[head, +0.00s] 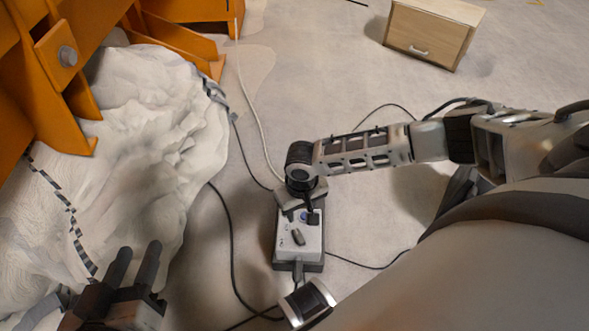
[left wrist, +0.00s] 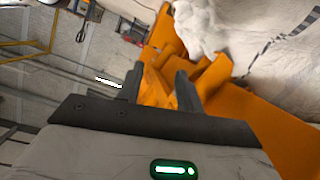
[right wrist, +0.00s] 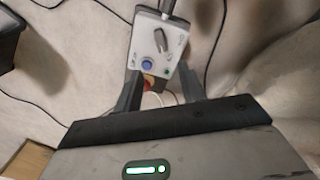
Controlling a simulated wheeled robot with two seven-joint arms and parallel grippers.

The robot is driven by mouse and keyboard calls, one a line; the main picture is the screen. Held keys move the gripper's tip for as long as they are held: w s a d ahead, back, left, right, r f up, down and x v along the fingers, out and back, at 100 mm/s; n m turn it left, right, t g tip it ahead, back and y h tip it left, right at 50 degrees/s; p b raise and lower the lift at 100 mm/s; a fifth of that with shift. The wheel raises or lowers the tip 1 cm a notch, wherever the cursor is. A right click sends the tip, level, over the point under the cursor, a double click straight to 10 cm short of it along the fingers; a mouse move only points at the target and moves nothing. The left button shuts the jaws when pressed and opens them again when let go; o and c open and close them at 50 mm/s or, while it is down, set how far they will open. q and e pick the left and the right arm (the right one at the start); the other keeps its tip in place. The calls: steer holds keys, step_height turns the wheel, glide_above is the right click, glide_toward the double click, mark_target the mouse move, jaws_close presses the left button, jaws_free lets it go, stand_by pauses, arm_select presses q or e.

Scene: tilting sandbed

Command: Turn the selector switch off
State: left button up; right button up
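A grey control box (head: 312,238) lies on the floor below my right gripper. Its dark selector switch (head: 298,237) sits at a slant near the middle of the panel; it also shows in the right wrist view (right wrist: 160,40). My right gripper (right wrist: 161,88) is open, its fingertips over the end of the box with a blue button (right wrist: 147,64). A partly hidden red and yellow part (right wrist: 149,82) shows between the fingers. The selector switch is beyond the fingertips, apart from them. My left gripper (head: 134,260) is open and empty at the lower left.
A white sandbed (head: 150,120) with orange frame parts (head: 70,60) fills the left. Black cables (head: 226,225) run across the floor around the box. A wooden cabinet (head: 430,35) stands at the back right.

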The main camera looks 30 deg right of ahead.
steer(key=b, duration=0.6)
glide_above(300, 238)
step_height(300, 238, down, 12)
steer(key=shift+w+r, duration=0.1)
steer(key=shift+r, duration=0.05)
step_height(300, 238, down, 4)
steer(key=b, duration=0.2)
steer(key=shift+r+b, duration=0.15)
steer(key=shift+b, duration=0.15)
arm_select(q)
step_height(300, 238, up, 6)
steer(key=w+t+h, duration=0.2)
steer(key=t+h, duration=0.1)
steer(key=t, duration=0.1)
steer(key=shift+w+d+t, duration=0.2)
steer(key=shift+d+t, duration=0.1)
steer(key=shift+d, duration=0.15)
arm_select(e)
jaws_close()
